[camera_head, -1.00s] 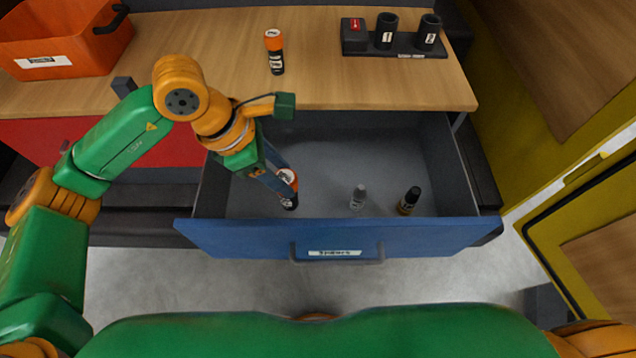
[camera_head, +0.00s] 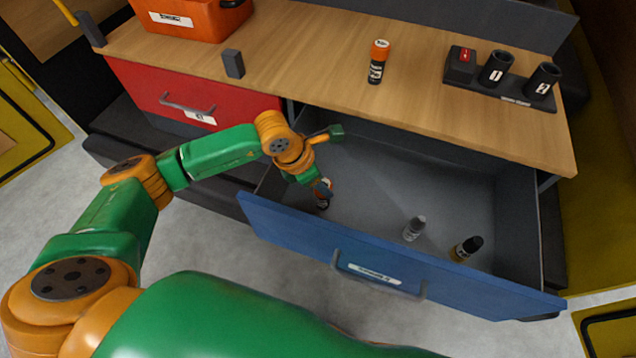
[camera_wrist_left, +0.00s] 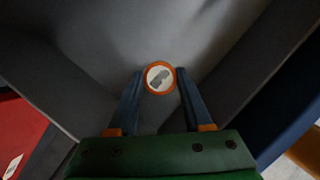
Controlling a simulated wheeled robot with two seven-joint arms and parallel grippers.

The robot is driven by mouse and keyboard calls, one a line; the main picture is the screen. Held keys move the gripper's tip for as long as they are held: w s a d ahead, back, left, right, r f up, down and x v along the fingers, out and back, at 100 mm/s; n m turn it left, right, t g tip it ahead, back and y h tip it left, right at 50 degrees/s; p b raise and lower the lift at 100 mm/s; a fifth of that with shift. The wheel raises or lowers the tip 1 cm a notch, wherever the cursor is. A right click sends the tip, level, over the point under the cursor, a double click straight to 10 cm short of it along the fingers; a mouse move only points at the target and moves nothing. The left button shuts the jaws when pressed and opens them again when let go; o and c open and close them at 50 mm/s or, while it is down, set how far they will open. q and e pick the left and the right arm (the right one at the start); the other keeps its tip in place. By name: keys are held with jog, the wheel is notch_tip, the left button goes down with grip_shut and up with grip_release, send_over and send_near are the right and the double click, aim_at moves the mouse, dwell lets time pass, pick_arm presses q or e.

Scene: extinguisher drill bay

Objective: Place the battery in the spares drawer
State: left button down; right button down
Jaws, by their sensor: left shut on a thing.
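The battery in my left gripper (camera_head: 322,186) is black and orange and stands about upright inside the open spares drawer (camera_head: 330,236), near its left side. In the left wrist view the battery (camera_wrist_left: 160,78) shows its round end with an orange rim, between the two blue fingers, which are shut on it. I cannot tell whether its bottom touches the drawer floor. A second orange and black battery (camera_head: 377,62) stands upright on the wooden worktop. My right gripper is not in view.
In the drawer stand a grey small bottle (camera_head: 414,228) and a dark one with a yellow band (camera_head: 467,248). A red drawer (camera_head: 170,95) is shut.

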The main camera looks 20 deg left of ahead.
pick_arm(q)
jog(key=f, duration=0.1)
jog(key=a+f, duration=0.1)
jog(key=f, duration=0.1)
jog(key=f+p, duration=0.1)
jog(key=f, duration=0.1)
jog(key=shift+w+a, duration=0.15)
jog(key=shift+w, duration=0.2)
jog(key=shift+f, duration=0.1)
jog(key=shift+c, duration=1.6)
grip_release()
jog(key=shift+r, duration=0.2)
jog(key=b+v, duration=0.1)
jog(key=v, duration=1)
jog(key=shift+r, duration=0.35)
jog(key=shift+s+a, duration=0.1)
jog(key=shift+s, duration=0.1)
